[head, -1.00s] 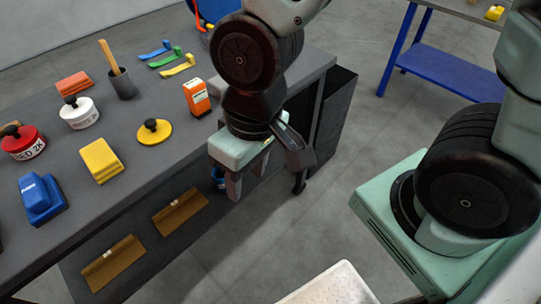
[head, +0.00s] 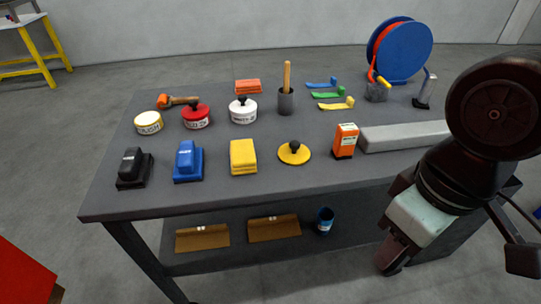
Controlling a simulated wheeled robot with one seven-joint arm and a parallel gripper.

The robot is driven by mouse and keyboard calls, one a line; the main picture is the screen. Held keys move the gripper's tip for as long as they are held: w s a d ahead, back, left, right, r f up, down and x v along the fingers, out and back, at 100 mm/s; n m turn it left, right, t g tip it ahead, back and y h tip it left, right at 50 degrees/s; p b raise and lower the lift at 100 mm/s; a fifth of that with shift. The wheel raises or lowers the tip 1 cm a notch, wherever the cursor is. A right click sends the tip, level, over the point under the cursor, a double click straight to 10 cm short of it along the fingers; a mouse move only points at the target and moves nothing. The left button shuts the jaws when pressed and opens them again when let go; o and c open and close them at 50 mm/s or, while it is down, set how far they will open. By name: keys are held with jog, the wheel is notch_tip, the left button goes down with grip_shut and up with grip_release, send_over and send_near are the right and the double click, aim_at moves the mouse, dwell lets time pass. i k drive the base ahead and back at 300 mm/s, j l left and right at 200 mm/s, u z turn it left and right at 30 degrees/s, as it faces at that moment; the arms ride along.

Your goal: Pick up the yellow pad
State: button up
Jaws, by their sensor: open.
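A round yellow pad with a black knob (head: 287,158) lies flat on the grey workbench (head: 330,185), right of the middle of the top. A yellow block that looks like a folded cloth or sponge (head: 243,157) lies just left of it, apart from it. The pictures do not settle which of the two is called the yellow pad. My gripper (head: 393,258) is open and empty. It points down at the right, in front of the bench's front edge, clear of both yellow things. Its fingers partly overlap each other in the head view.
A blue block (head: 188,163) and a black block (head: 132,170) stand left. Behind are tins (head: 243,112), a pot with a wooden handle (head: 286,102) and a blue reel (head: 400,50). The front strip of benchtop is clear.

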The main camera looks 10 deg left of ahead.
aim_at(242, 154)
jog(key=u, duration=1.3)
jog(key=z, duration=0.4)
